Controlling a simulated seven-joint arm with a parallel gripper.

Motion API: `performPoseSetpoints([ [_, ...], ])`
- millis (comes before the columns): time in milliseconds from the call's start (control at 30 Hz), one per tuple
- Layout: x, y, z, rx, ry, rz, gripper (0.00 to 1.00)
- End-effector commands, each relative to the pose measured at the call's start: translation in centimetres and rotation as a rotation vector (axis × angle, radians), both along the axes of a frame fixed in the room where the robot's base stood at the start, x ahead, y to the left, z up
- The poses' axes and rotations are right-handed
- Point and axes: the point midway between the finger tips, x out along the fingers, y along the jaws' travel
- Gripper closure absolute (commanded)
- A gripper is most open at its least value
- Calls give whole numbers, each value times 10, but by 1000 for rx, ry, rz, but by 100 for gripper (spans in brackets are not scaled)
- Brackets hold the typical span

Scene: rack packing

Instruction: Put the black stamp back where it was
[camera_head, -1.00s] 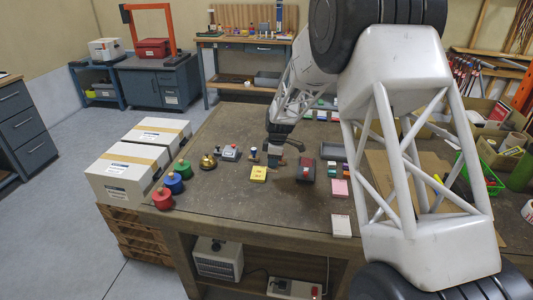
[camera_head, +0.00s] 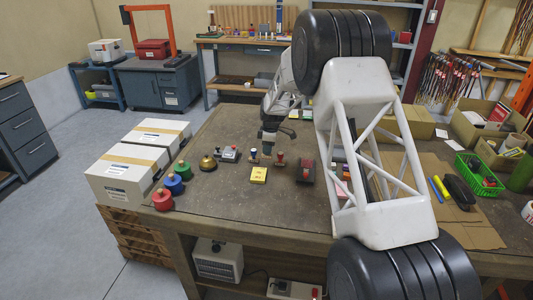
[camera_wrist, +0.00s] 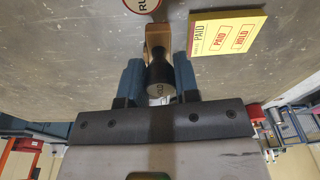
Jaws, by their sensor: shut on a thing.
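I cannot tell whether the stamp touches the rack. In the head view a red-handled stamp (camera_head: 280,158) stands right of my gripper and a dark-handled stamp (camera_head: 253,155) stands left of it.
A dark red-topped box (camera_head: 305,172) is to the right. A brass bell (camera_head: 208,163) and red, blue and green weights stand left. The bench front is clear.

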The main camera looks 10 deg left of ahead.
Motion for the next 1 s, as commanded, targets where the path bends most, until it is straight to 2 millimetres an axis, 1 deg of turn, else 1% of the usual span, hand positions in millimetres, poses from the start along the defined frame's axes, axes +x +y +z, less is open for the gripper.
performPoseSetpoints([
  [100, 10, 4, 0, 0, -2, 0, 86],
  [200, 14, 5, -1, 0, -1, 0, 86],
  [633, 15, 6, -2, 0, -1, 0, 86],
  [767, 15, 6, -11, 0, 0, 0, 86],
  [900, 15, 6, -26, 0, 0, -1, 86],
  [1000, 15, 6, -33, 0, -1, 0, 86],
])
